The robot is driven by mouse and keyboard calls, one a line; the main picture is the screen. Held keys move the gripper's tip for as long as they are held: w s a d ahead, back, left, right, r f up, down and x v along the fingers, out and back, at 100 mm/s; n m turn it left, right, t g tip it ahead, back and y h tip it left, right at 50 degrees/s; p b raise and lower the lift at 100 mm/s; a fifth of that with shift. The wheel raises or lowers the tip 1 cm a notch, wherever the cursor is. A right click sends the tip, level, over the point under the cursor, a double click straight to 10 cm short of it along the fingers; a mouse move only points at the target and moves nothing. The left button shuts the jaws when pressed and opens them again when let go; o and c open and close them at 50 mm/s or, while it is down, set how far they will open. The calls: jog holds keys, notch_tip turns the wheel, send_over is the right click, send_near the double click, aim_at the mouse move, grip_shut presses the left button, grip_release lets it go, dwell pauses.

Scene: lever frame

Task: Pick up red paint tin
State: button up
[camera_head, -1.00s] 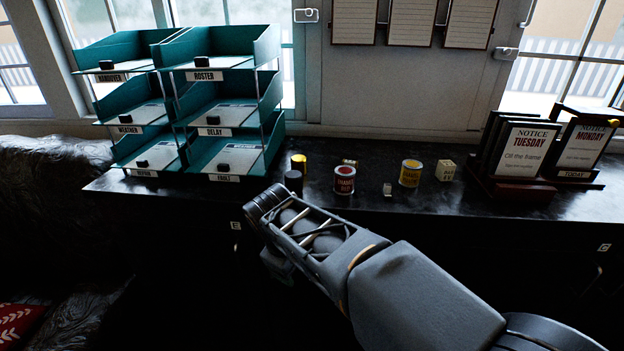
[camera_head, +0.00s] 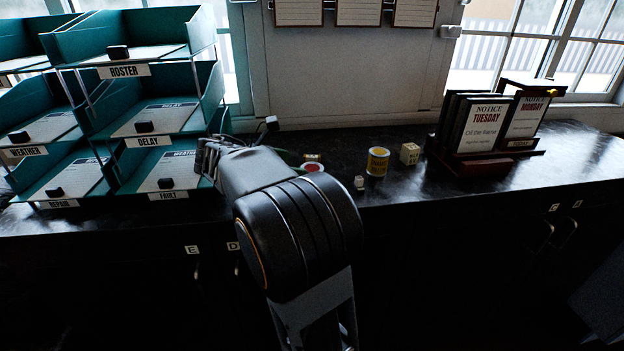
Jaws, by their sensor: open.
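The red paint tin (camera_head: 313,167) stands on the dark counter (camera_head: 455,187) in the head view. Only its pale lid and red rim show; my arm hides most of its body. My gripper (camera_head: 238,140) is at the far end of my arm, over the counter, left of the tin and in front of the lower right tray. Its jaws are open, and I see nothing held in them. It looks apart from the tin, but the depth between them is hard to judge.
A yellow tin (camera_head: 377,161), a cream lettered cube (camera_head: 410,153) and a small pale block (camera_head: 359,182) stand right of the red tin. Green letter trays (camera_head: 150,110) rise close on the left. A notice rack (camera_head: 484,163) stands further right, with bare counter beyond.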

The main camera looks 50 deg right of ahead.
aim_at(310, 168)
jog(key=shift+x, duration=3.15)
jog(key=shift+s, duration=0.1)
jog(key=shift+r, duration=0.1)
jog(key=c, duration=1.1)
